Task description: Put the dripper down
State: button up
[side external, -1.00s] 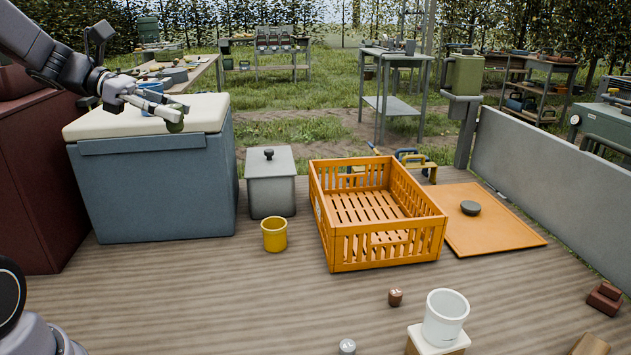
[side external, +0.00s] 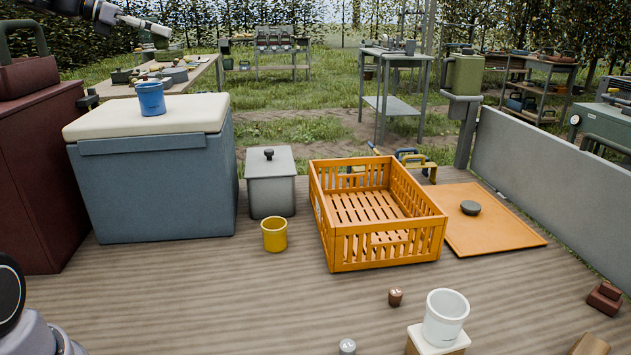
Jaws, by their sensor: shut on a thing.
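My gripper (side external: 160,30) is at the top left, raised well above the cooler. No other thing in view is clearly a dripper.
A dark red box (side external: 40,170) with a handled thing on top stands left of the cooler. A grey lidded bin (side external: 270,190), yellow cup (side external: 274,234) and empty orange crate (side external: 383,247) are to its right. A white pot (side external: 445,318) stands in front.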

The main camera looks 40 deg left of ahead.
jog(key=w+a+n+t+y, duration=0.1)
jog(key=a+n+y, duration=0.35)
jog(key=a, duration=0.85)
jog(key=w+a+n+y, duration=0.2)
jog(key=a+n+y, duration=0.25)
jog(key=a, duration=0.75)
jog(key=shift+m, duration=0.5)
jog(key=w+a+f, duration=0.3)
jog(key=f, duration=0.1)
jog(key=w+a+f, duration=0.3)
jog(key=f, duration=0.2)
jog(key=w+a+f, duration=0.3)
jog(key=f, duration=0.2)
jog(key=shift+f, duration=0.1)
jog(key=shift+w+a+f, duration=0.15)
jog(key=shift+f, duration=0.05)
jog(key=shift+w+a+f, duration=0.15)
jog(key=shift+f, duration=1.55)
